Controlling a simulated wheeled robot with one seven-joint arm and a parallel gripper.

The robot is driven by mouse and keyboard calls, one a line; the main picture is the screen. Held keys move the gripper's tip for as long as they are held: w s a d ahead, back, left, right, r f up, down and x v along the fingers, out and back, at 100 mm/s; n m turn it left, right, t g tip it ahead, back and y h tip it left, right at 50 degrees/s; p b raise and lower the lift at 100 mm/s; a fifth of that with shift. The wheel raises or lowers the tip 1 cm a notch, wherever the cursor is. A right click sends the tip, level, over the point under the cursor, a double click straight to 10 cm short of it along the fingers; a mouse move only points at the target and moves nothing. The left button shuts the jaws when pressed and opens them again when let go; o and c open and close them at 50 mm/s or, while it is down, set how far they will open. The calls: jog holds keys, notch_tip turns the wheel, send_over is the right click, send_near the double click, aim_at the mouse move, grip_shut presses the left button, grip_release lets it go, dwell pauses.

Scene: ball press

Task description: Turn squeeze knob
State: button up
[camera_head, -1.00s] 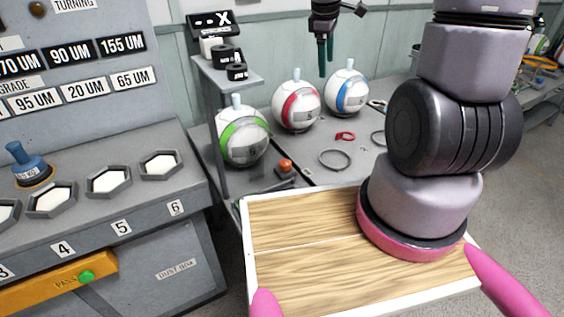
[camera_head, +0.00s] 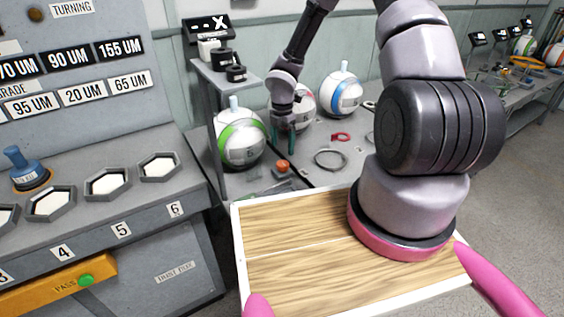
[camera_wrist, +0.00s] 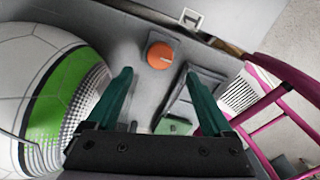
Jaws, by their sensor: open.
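The squeeze knob looks to be the small orange-red round knob (camera_head: 282,168) on a dark base at the front of the grey bench, right of the green-striped ball (camera_head: 238,142). In the wrist view the knob (camera_wrist: 161,56) lies just past the fingertips, roughly centred between them, with a line across its top. My gripper (camera_head: 283,146) hangs above the knob, its dark green fingers pointing down. The wrist view shows the fingers (camera_wrist: 158,75) apart with nothing between them. The fingers appear clear of the knob.
The green-striped ball (camera_wrist: 45,95) is close to my left finger in the wrist view. A red-striped ball (camera_head: 305,108) is partly hidden behind my arm, and a blue-striped ball (camera_head: 341,92) stands farther right. A metal ring (camera_head: 330,159) and red clip (camera_head: 340,137) lie on the bench.

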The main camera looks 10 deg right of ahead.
aim_at(282, 163)
notch_tip(282, 163, down, 8)
jog(key=shift+r, duration=0.1)
jog(key=shift+c, duration=0.2)
grip_shut()
jog(key=shift+m, duration=0.3)
jog(key=m, duration=0.6)
jog(key=shift+m, duration=0.3)
jog(key=m, duration=0.6)
jog(key=shift+w+m, duration=0.1)
jog(key=shift+m, duration=0.3)
